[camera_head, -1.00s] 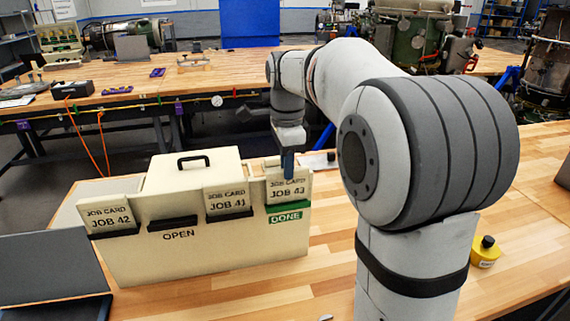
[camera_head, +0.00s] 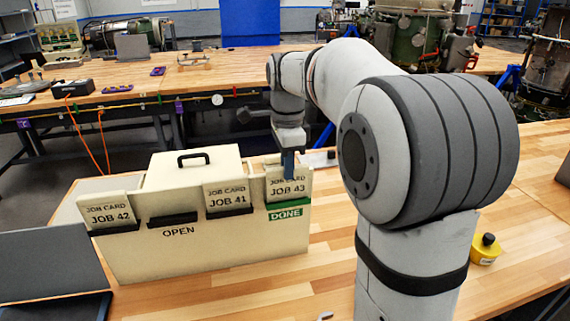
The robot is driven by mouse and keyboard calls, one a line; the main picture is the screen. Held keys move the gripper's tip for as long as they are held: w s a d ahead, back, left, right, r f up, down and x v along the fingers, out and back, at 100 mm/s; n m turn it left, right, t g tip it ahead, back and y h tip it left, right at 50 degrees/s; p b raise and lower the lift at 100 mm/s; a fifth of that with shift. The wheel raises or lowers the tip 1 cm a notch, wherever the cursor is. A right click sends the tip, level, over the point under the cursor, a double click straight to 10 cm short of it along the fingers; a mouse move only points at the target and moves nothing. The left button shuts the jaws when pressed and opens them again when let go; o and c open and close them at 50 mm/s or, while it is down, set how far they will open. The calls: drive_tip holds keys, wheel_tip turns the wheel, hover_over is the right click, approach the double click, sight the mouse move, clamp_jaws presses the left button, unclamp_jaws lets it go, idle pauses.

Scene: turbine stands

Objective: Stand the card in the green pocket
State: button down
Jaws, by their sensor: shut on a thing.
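The job card marked JOB 43 (camera_head: 275,188) stands upright at the green pocket (camera_head: 287,213), labelled DONE, at the right end of the cream box (camera_head: 200,252). The card's lower edge is hidden behind the green lip. My gripper (camera_head: 288,172) points down at the top of this card and is shut on it. Card JOB 42 (camera_head: 108,213) stands in the black pocket at the far left. Card JOB 41 (camera_head: 226,196) stands in another black pocket. The black pocket (camera_head: 172,220) above the word OPEN is empty.
The box has a lid with a black handle (camera_head: 194,158). A dark grey screen-like panel (camera_head: 45,265) stands at the left. A yellow container (camera_head: 485,250) stands right of my arm.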

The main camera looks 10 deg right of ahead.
drive_tip(key=c, duration=1.7)
unclamp_jaws()
drive_tip(key=shift+s+f, duration=0.15)
drive_tip(key=shift+f, duration=0.4)
drive_tip(key=o, duration=0.4)
drive_tip(key=shift+s+r, duration=0.15)
drive_tip(key=shift+w, duration=0.25)
drive_tip(key=shift+o, duration=0.8)
drive_tip(key=shift+s+r, duration=0.1)
